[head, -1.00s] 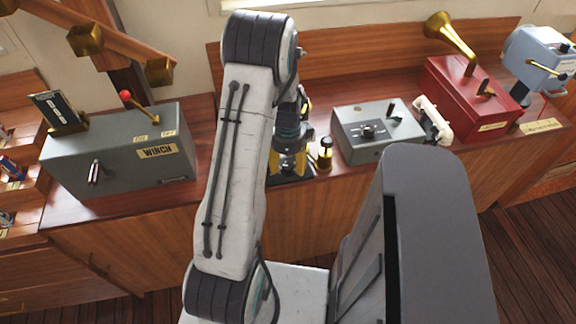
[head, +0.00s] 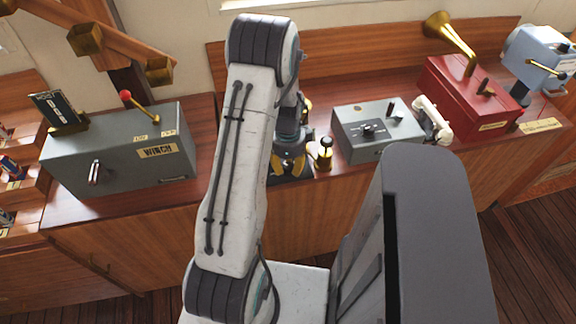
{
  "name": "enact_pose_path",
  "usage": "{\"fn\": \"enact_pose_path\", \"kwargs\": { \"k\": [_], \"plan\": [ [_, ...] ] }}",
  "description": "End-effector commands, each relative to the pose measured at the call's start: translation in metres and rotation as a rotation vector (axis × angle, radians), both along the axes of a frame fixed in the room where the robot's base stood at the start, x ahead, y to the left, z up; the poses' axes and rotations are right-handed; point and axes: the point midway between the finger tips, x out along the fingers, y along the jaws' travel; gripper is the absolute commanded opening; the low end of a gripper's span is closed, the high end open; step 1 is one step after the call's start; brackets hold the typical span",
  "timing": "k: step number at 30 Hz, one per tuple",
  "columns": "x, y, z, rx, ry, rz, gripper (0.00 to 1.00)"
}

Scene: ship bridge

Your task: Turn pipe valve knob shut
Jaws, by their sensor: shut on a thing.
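My gripper (head: 290,166) points down at the counter behind and to the right of my white upper arm link. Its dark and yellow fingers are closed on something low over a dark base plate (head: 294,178). The pipe valve knob itself cannot be made out; it appears covered by the fingers. A bit of brass (head: 307,106) shows just behind the wrist, but I cannot tell whether it belongs to the valve. A short brass fitting with a dark round top (head: 325,154) stands upright close to the right of the fingers, apart from them.
A grey winch box (head: 118,155) with a red-tipped lever stands left. Right are a grey control box (head: 375,131), a white handset (head: 432,119), a red box (head: 468,98) with a brass horn, and a blue device (head: 538,58). The wooden counter is narrow and crowded.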

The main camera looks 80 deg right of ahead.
Motion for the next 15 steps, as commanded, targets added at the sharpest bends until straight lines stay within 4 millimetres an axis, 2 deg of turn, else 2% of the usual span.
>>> {"fn": "enact_pose_path", "kwargs": {
  "k": [1,7,15],
  "plan": [
    [0.0001,-0.0001,0.0,0.0,0.0,0.0,0.18],
    [0.0002,0.0,-0.0001,0.0,0.0,0.001,0.0],
    [0.0004,0.0003,-0.0006,0.001,0.0,0.002,0.0]
  ]
}}
